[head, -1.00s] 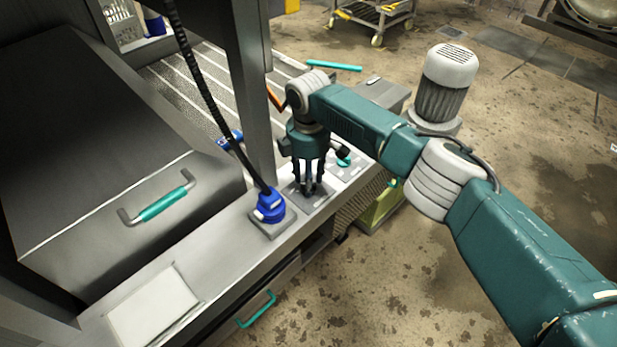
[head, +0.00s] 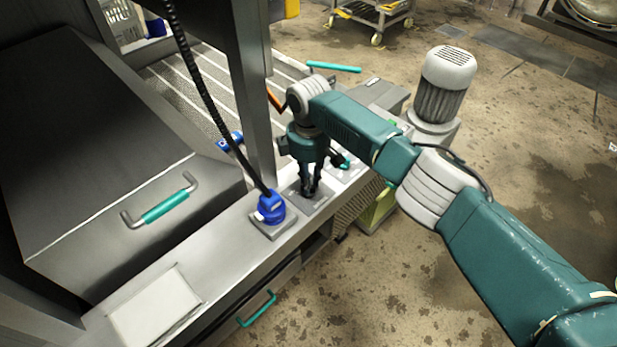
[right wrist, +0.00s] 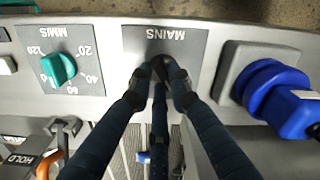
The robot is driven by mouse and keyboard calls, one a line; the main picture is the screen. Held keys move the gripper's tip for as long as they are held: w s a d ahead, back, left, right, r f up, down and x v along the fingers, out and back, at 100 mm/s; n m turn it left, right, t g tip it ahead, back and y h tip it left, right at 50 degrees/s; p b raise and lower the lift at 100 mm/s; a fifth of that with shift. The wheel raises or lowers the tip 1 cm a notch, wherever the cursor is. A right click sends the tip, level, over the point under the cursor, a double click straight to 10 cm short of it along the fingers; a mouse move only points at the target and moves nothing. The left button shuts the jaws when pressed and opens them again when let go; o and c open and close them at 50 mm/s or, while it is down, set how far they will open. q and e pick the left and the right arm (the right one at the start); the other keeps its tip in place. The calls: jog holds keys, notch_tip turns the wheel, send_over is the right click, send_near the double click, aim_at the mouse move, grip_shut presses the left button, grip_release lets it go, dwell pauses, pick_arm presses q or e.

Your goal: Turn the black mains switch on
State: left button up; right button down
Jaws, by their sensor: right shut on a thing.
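My right gripper (head: 309,191) points down at the grey MAINS plate (head: 319,204) on the steel ledge. In the right wrist view the gripper (right wrist: 161,70) has its dark fingers drawn together at the MAINS plate (right wrist: 192,44), whose label reads upside down. The fingers are shut on the black mains switch. The fingertips hide nearly all of the switch, so I cannot tell its position. My left gripper is not in view.
A blue plug (head: 270,208) with a black cable sits in a socket beside the MAINS plate. A steel lid (head: 110,150) stands at left.

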jog(key=m+p, duration=0.1)
jog(key=m, duration=0.2)
jog(key=m+p, duration=0.1)
jog(key=shift+r+m+p, duration=0.3)
jog(key=m+p, duration=0.1)
jog(key=m, duration=0.2)
jog(key=shift+m+p, duration=0.3)
jog(key=shift+p, duration=0.1)
jog(key=m+p, duration=0.1)
jog(key=m, duration=0.2)
jog(key=shift+d+m, duration=0.1)
jog(key=shift+m, duration=0.2)
jog(key=shift+m+p, duration=0.65)
jog(key=shift+m, duration=1.05)
jog(key=c, duration=1.6)
grip_release()
jog(key=shift+s, duration=0.1)
jog(key=shift+d+f, duration=0.1)
jog(key=shift+f, duration=0.05)
jog(key=shift+s, duration=0.1)
